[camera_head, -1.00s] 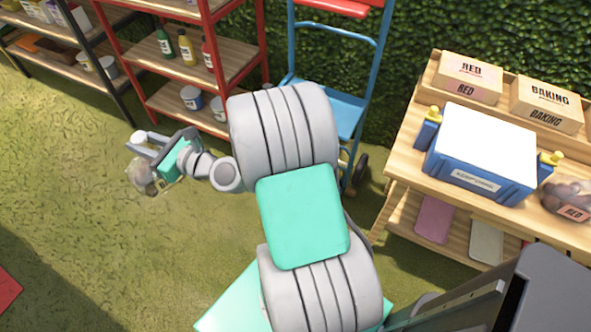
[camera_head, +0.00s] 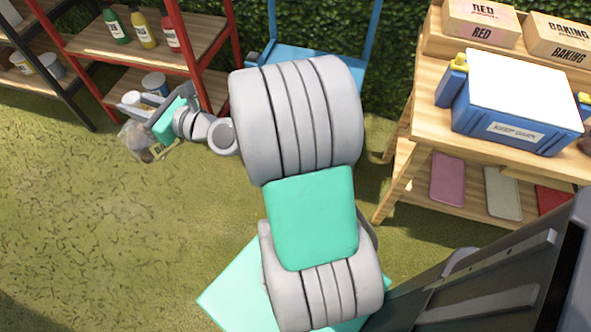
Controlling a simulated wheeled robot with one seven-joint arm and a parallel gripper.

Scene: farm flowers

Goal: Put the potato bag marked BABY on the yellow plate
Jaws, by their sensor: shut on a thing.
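My gripper (camera_head: 140,116), at the left, is shut on a clear bag of potatoes (camera_head: 136,141) with a pale label. The label is small and partly hidden; only letters like "BA" show, so I cannot tell its full word. The bag hangs in the air over the grass, in front of the red-framed shelf. On the low shelf of the wooden stand lie a pink plate (camera_head: 447,180), a pale cream plate (camera_head: 503,193) and part of a red plate (camera_head: 553,200). No plainly yellow plate shows.
The wooden stand (camera_head: 410,135) at right carries a blue crate (camera_head: 516,115) with a white lid and the RED box (camera_head: 481,22) and BAKING box (camera_head: 560,38). A red shelf (camera_head: 75,55) with bottles and a blue trolley (camera_head: 315,60) stand behind. Grass at left is open.

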